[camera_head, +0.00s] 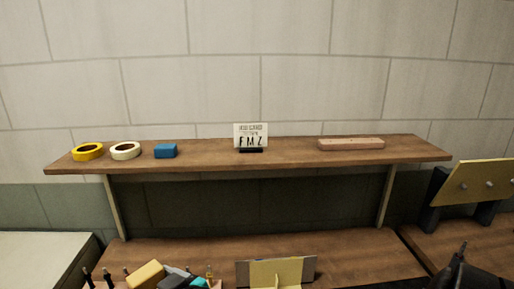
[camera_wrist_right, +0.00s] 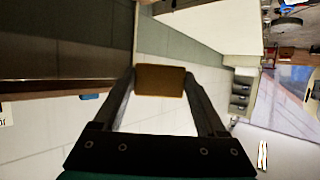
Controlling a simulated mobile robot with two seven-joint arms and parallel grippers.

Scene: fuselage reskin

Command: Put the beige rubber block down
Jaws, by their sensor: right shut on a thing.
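The beige rubber block (camera_wrist_right: 160,80) is held between the fingertips of my right gripper (camera_wrist_right: 160,82) in the right wrist view and looks tan-brown there. The gripper is shut on it, with one finger on each side. The block appears held in the air, with a pale wall and floor area behind it. The block cannot be made out in the head view. My left gripper is in neither view.
A wooden shelf (camera_head: 300,158) carries yellow tape (camera_head: 88,152), cream tape (camera_head: 125,151), a blue block (camera_head: 165,151), a small sign (camera_head: 251,136) and a long pinkish bar (camera_head: 351,144). Bare shelf lies between them. Below, the workbench (camera_head: 350,257) holds a cluttered tool group (camera_head: 150,275) and a yellow-grey stand (camera_head: 276,271).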

